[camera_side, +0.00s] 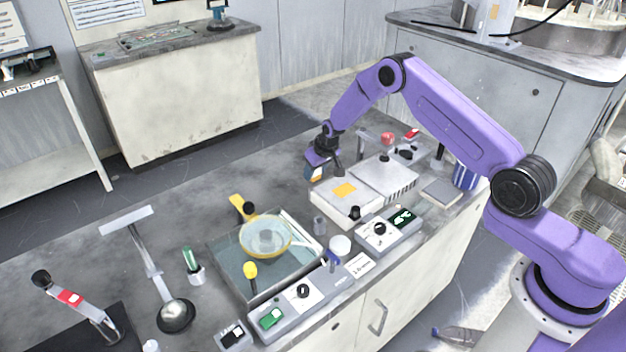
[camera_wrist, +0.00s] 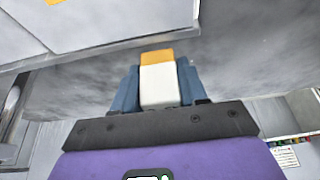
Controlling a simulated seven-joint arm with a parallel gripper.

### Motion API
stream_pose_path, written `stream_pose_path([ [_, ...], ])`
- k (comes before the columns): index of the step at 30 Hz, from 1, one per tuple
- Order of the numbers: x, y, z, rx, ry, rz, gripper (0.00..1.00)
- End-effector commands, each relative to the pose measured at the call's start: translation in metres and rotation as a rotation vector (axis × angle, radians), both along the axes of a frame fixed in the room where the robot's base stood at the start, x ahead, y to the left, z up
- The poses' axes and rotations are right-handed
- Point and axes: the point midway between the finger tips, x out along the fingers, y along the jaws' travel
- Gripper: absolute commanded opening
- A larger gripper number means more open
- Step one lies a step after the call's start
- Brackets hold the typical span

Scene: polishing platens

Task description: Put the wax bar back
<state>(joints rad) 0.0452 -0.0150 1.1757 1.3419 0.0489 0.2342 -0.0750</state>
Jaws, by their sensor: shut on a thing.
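My gripper (camera_side: 315,172) is at the back edge of the bench, just left of a white box, with its jaws low. In the wrist view my gripper (camera_wrist: 158,88) has its two blue fingers closed on the sides of the wax bar (camera_wrist: 160,86), a white block with an orange end. The orange end points away from the palm. In the side view the bar is mostly hidden by the fingers and too small to make out well. The white box (camera_side: 336,208) has an orange-yellow patch (camera_side: 344,189) on top.
Control boxes (camera_side: 379,230) line the front edge. Bench left of the gripper is clear.

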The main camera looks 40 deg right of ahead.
Motion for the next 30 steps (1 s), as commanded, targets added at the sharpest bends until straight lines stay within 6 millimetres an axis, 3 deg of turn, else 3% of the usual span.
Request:
stream_pose_path([
  [9,0.011,-0.001,-0.014,0.000,-0.001,0.000,0.07],
  [16,0.010,0.000,-0.041,0.000,0.000,0.000,0.07],
  [29,0.010,0.000,-0.046,0.000,-0.001,0.000,0.07],
  [30,0.010,0.000,-0.046,0.000,-0.001,0.000,0.52],
])
